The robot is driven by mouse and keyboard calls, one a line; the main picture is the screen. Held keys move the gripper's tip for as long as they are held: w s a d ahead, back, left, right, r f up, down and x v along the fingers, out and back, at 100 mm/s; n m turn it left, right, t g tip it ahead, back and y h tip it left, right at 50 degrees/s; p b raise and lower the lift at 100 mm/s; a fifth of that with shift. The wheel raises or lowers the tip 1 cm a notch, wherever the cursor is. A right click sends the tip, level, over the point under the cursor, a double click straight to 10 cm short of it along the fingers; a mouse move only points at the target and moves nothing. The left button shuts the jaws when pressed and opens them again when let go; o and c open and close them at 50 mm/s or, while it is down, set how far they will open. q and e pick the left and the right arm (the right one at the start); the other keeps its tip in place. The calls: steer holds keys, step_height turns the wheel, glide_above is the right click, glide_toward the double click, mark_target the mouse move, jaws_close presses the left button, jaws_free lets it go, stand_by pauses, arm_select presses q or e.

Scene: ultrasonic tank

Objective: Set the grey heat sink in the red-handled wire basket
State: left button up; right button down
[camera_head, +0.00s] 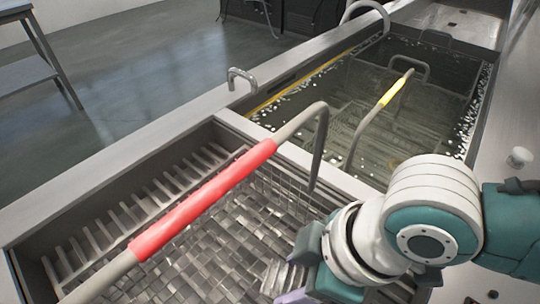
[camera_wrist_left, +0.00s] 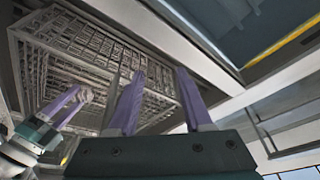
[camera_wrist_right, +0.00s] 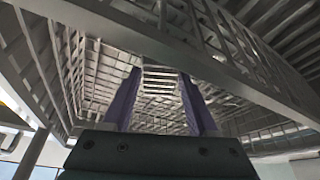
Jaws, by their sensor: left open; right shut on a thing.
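The red-handled wire basket (camera_head: 262,197) sits in the near tank bay, its red grip (camera_head: 200,200) arching over it. My right gripper (camera_wrist_right: 160,74) is shut on the grey heat sink (camera_wrist_right: 160,86), whose fins show between its fingers. The right gripper and heat sink (camera_wrist_left: 87,95) also show in the left wrist view. My left gripper (camera_wrist_left: 160,75) is open and empty, and out of the head view.
A second basket with a yellow handle (camera_head: 396,89) stands in the liquid-filled tank (camera_head: 430,70) behind. A metal divider (camera_head: 300,160) separates the two bays. A small white knob (camera_head: 519,157) is on the right ledge. A grey bench (camera_head: 30,70) stands at far left.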

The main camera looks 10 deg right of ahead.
arm_select(q)
steer(key=shift+a, duration=0.1)
arm_select(e)
steer(key=shift+c, duration=0.9)
jaws_free()
arm_select(q)
steer(key=shift+r+p, duration=0.25)
steer(key=shift+p, duration=0.1)
arm_select(e)
steer(key=shift+d+r, duration=0.1)
steer(key=shift+r, duration=0.35)
steer(key=s+r+m+t+p, duration=0.2)
steer(key=s+r+m+p, duration=0.15)
steer(key=r, duration=0.95)
arm_select(q)
step_height(320, 180, up, 3)
steer(key=shift+r, duration=0.1)
arm_select(e)
steer(key=s+d+m+h, duration=0.3)
steer(key=s+d+m, duration=0.3)
steer(key=d, duration=0.5)
steer(key=shift+f+m+g+h, duration=0.15)
steer(key=shift+m+g+h, duration=0.15)
steer(key=shift+m, duration=0.05)
